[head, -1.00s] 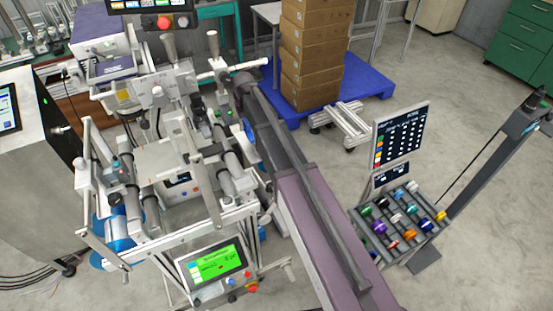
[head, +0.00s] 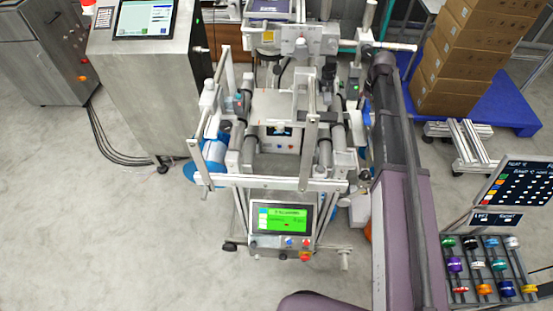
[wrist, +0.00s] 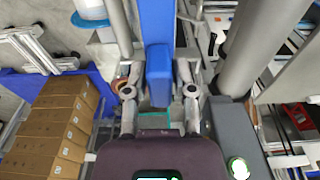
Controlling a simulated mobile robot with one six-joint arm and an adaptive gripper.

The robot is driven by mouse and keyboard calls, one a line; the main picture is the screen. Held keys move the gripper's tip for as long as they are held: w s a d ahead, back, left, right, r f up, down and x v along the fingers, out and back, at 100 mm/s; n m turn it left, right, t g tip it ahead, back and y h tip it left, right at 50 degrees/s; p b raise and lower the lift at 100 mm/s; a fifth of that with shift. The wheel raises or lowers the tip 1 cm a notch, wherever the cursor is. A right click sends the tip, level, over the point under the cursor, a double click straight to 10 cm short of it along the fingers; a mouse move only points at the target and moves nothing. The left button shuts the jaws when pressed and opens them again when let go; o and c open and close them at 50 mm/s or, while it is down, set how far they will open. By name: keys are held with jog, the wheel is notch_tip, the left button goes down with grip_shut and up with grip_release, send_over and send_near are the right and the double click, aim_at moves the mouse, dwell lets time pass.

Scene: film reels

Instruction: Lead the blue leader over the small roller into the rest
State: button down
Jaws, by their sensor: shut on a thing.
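The blue leader (wrist: 156,22) shows in the wrist view as a wide blue strip. It comes down from the top edge to a thicker blue end (wrist: 158,68) between my fingers. My gripper (wrist: 158,80) is shut on this end, one finger on each side. Grey rollers stand close on both sides: a thick one (wrist: 262,42) at right and a thinner one (wrist: 119,25) at left. I cannot tell which is the small roller. In the head view the machine (head: 285,185) stands in the middle, with a blue roll (head: 213,152) at its left. I cannot make out the rest.
A green-lit screen (head: 280,218) is at the machine's front. Stacked cartons (head: 462,65) stand on a blue pallet (head: 517,112) at right. A rack of coloured reels (head: 488,268) is at lower right. Open floor (head: 110,230) lies at left.

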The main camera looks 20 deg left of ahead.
jog(key=shift+r+p, duration=1.3)
jog(key=shift+f, duration=0.15)
jog(key=b, duration=1)
send_over(358, 129)
jog(key=f, duration=0.9)
jog(key=shift+s+f, duration=0.25)
jog(key=shift+f+b, duration=1.3)
jog(key=shift+f, duration=0.15)
jog(key=shift+c, duration=1.8)
grip_release()
jog(key=shift+r, duration=0.15)
